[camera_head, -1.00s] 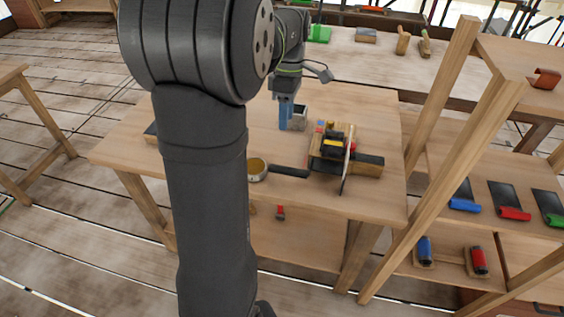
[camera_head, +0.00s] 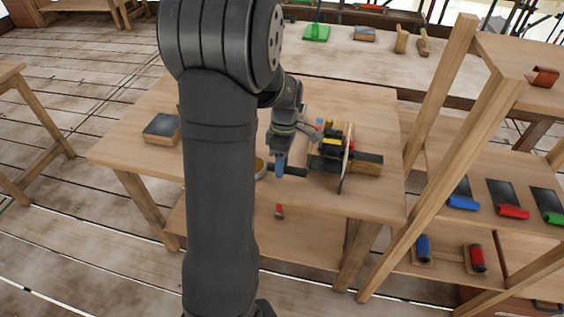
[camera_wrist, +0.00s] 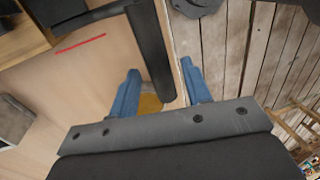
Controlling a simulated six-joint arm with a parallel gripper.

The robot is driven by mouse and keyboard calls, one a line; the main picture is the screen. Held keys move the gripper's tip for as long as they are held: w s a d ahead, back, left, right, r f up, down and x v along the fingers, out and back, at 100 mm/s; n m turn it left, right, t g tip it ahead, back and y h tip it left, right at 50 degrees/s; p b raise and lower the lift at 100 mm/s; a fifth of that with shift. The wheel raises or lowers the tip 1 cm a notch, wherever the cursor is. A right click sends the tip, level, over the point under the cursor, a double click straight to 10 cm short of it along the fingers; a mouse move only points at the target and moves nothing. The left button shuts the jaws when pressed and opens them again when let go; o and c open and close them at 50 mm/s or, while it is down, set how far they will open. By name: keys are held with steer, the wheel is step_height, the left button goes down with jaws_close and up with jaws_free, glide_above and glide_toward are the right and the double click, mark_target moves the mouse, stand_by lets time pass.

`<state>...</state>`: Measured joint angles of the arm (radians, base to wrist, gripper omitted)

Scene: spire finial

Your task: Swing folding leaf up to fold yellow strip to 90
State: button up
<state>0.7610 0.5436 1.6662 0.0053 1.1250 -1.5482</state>
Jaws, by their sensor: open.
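The bending device (camera_head: 330,145) stands on the wooden bench, with a black body, yellow parts and a thin pale disc at its right. I cannot clearly tell the yellow strip from the other yellow parts, or its angle. A black bar, probably the folding leaf's handle (camera_head: 297,171), sticks out to the left of the device. In the wrist view the black bar (camera_wrist: 152,50) runs down to between my blue fingers. My gripper (camera_head: 280,165) is open at the bar's left end. In the wrist view my gripper (camera_wrist: 162,85) has its fingers on either side of the bar's end, apart from it.
A round yellow container (camera_head: 260,166) is partly hidden behind my arm; its yellow (camera_wrist: 150,103) shows below the bar in the wrist view. A dark-topped block (camera_head: 161,128) lies on the bench's left. A wooden post frame (camera_head: 440,170) stands to the right.

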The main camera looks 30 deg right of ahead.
jaws_close()
steer(key=shift+w+d+r, duration=0.1)
steer(key=shift+r, duration=0.1)
steer(key=w+d+r, duration=0.4)
steer(key=w+d, duration=0.6)
steer(key=shift+w+d+r, duration=0.25)
steer(key=shift+r, duration=0.05)
stand_by(0.9)
stand_by(0.5)
